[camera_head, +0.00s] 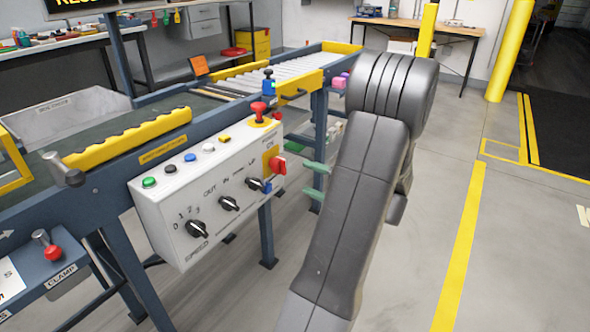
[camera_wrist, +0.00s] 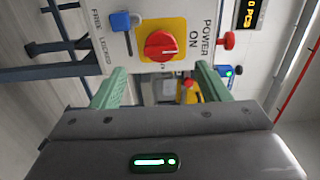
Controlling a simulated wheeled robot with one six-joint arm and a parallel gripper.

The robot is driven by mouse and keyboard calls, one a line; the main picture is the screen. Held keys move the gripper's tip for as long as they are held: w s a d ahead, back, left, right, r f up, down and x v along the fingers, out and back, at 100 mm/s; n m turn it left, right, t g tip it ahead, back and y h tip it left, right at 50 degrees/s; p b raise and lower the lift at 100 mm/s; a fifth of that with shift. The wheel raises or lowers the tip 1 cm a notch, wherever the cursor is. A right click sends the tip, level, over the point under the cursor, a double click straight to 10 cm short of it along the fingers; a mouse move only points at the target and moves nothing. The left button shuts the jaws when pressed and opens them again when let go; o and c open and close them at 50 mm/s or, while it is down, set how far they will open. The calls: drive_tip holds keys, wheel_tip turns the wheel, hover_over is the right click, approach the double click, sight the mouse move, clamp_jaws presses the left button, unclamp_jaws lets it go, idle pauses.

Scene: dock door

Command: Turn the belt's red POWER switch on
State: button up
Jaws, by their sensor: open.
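The red POWER switch (camera_head: 278,164) is a rotary knob on a yellow plate at the right end of the white control box (camera_head: 180,222). In the wrist view the red knob (camera_wrist: 161,45) faces me at the upper middle, with POWER and ON printed to its right. I cannot tell its exact setting. My gripper (camera_head: 314,180) is open, with green fingers, just right of the box end in the head view. In the wrist view my gripper (camera_wrist: 160,72) has one finger to each side below the knob. The fingers look apart from the knob, with nothing between them.
A blue lever (camera_wrist: 121,21) marked FREE and LOCKED sits beside the switch. A red mushroom button (camera_head: 258,110) tops the box. The box front has several buttons and black selector knobs. The conveyor (camera_head: 120,145) runs behind it. Floor is open at right.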

sight(285, 169)
drive_tip(key=shift+v, duration=2)
drive_tip(key=shift+a, duration=0.1)
drive_tip(key=b+x, duration=0.2)
drive_tip(key=x, duration=1.1)
drive_tip(key=shift+w+a, duration=0.25)
